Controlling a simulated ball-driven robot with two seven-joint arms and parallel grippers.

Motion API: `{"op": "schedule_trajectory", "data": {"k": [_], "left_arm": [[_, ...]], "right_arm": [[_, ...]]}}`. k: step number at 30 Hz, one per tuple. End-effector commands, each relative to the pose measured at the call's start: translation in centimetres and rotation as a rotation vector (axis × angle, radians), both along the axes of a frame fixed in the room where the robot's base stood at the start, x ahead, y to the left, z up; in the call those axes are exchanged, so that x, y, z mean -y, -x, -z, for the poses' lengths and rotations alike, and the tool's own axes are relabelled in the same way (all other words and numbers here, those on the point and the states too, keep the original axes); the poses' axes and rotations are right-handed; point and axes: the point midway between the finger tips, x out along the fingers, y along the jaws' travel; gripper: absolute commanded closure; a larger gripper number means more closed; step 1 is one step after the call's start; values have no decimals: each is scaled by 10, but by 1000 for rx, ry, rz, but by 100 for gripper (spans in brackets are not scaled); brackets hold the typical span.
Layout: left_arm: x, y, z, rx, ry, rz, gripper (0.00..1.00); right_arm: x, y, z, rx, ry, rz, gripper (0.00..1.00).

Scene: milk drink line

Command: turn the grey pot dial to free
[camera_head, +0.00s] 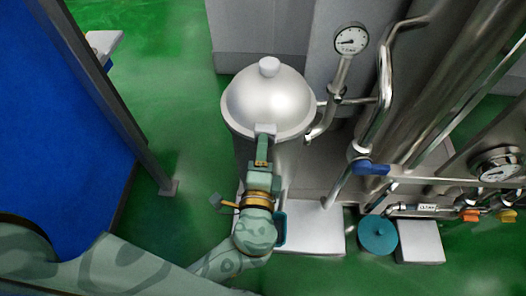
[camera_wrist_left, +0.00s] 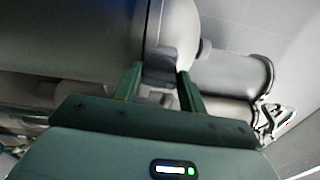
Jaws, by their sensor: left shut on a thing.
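The silver domed pot (camera_head: 268,100) stands in the middle of the head view, with a round knob on its lid. The grey dial (camera_head: 265,129) is at the pot's near side, just below the lid rim. My left gripper (camera_head: 263,147) reaches it from the near side and is shut on it. In the left wrist view the grey dial (camera_wrist_left: 160,66) sits between the two green fingers of my left gripper (camera_wrist_left: 158,78). The dial's markings are not readable, and the gripper hides part of it. My right gripper is out of view.
A pressure gauge (camera_head: 351,39) and steel pipes rise right of the pot. A blue-handled valve (camera_head: 370,168) sits on the pipework. A teal round object (camera_head: 378,235) is on the floor at lower right. A blue panel (camera_head: 60,110) stands left; green floor between is clear.

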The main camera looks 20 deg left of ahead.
Motion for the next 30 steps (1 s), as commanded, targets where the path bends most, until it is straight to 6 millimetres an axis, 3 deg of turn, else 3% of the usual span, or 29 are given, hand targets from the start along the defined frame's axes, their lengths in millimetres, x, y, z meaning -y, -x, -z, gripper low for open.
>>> {"op": "schedule_trajectory", "data": {"k": [21, 22, 23, 24, 30], "left_arm": [[0, 0, 1, 18, 72, 0, 82], [0, 0, 1, 18, 72, 0, 54], [0, 0, 1, 19, 72, 0, 45], [0, 0, 1, 19, 72, 0, 41], [0, 0, 1, 19, 70, 0, 41]], "right_arm": [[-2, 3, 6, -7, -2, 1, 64], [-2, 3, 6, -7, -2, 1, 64], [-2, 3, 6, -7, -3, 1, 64], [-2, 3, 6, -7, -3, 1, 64], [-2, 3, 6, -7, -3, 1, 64]]}}
